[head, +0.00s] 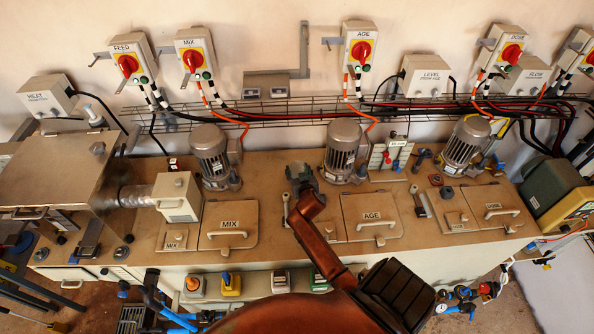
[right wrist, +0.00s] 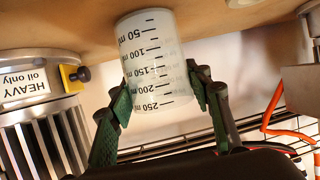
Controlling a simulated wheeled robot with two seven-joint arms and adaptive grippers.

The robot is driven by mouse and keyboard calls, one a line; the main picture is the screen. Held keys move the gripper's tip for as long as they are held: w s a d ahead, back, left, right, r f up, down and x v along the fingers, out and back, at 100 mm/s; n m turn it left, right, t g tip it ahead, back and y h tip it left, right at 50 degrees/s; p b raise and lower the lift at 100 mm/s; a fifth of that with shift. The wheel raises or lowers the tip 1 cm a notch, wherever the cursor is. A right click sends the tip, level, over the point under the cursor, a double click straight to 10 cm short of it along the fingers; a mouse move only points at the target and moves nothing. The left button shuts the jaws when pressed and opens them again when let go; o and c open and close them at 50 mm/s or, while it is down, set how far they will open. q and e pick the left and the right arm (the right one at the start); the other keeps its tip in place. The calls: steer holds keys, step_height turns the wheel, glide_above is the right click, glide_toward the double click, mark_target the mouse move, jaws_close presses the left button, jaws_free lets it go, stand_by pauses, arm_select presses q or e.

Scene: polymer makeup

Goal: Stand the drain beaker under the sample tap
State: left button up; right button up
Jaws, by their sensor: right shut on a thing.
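The drain beaker (right wrist: 155,65) is a translucent white cylinder with black millilitre marks. In the right wrist view it sits between the two green-padded fingers of my right gripper (right wrist: 160,98), which is shut on it. Its 50 ml end is close to the tan bench surface at the top of that view; I cannot tell whether it touches. In the head view my right gripper (head: 301,172) is over the bench between the MIX and AGE lids, and the beaker is not clearly visible. I cannot identify the sample tap with certainty. My left gripper is not in view.
Motors (head: 211,155) stand behind the MIX lid (head: 228,222) and AGE lid (head: 370,213). A wire cable tray (head: 280,108) runs along the wall. Blue pipework (head: 152,285) shows at lower left, and blue-handled valves (head: 463,296) at lower right.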

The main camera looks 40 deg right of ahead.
steer(key=o, duration=0.8)
steer(key=shift+f, duration=0.1)
steer(key=o, duration=0.4)
steer(key=shift+o, duration=0.2)
